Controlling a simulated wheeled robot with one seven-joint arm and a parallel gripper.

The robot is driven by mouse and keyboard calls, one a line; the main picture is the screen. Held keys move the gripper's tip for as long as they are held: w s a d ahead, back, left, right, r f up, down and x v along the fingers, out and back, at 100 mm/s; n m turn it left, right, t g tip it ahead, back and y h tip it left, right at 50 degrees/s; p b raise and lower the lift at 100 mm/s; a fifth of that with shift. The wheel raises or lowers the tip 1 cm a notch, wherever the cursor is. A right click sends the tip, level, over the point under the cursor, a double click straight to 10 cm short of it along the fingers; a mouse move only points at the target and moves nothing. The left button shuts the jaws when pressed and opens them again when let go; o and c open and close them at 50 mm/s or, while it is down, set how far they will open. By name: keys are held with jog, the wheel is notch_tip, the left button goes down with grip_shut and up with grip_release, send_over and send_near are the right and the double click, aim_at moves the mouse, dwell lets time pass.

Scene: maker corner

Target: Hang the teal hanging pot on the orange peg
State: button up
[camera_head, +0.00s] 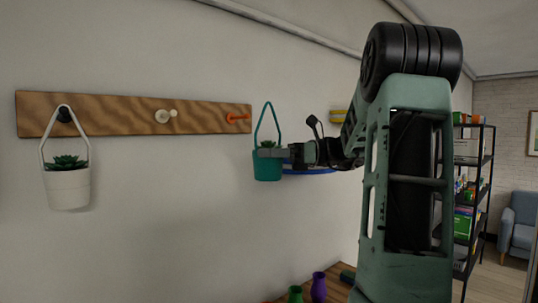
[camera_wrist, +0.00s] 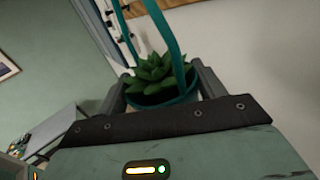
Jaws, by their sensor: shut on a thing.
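The teal hanging pot (camera_head: 267,168) holds a small green succulent and has a tall teal loop handle standing above it. My gripper (camera_head: 272,152) is shut on the pot's upper part, from the right side in the head view. In the wrist view the teal pot (camera_wrist: 165,101) sits between the two fingers, its succulent and straps rising above them. The orange peg (camera_head: 238,118) sticks out near the right end of a wooden board (camera_head: 100,116) on the wall. The pot is to the right of the peg, apart from it, and the loop's top is slightly higher than the peg.
A white pot (camera_head: 68,188) hangs on the board's black peg (camera_head: 64,115) at left. The middle cream peg (camera_head: 163,116) is empty. Green (camera_head: 295,294) and purple (camera_head: 319,287) vases stand on a wooden surface below. A dark shelf rack (camera_head: 474,190) stands at right.

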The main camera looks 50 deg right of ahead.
jog(key=w+d+f+b, duration=0.1)
jog(key=w+d+b, duration=0.1)
jog(key=w, duration=0.8)
jog(key=shift+w+d+f, duration=0.2)
jog(key=shift+w+f, duration=0.15)
jog(key=shift+f, duration=0.05)
dwell(0.9)
jog(key=shift+f, duration=0.15)
dwell(0.5)
jog(key=o, duration=1.3)
jog(key=shift+d, duration=0.15)
jog(key=b+v, duration=0.5)
jog(key=v, duration=1.2)
jog(key=shift+s, duration=0.2)
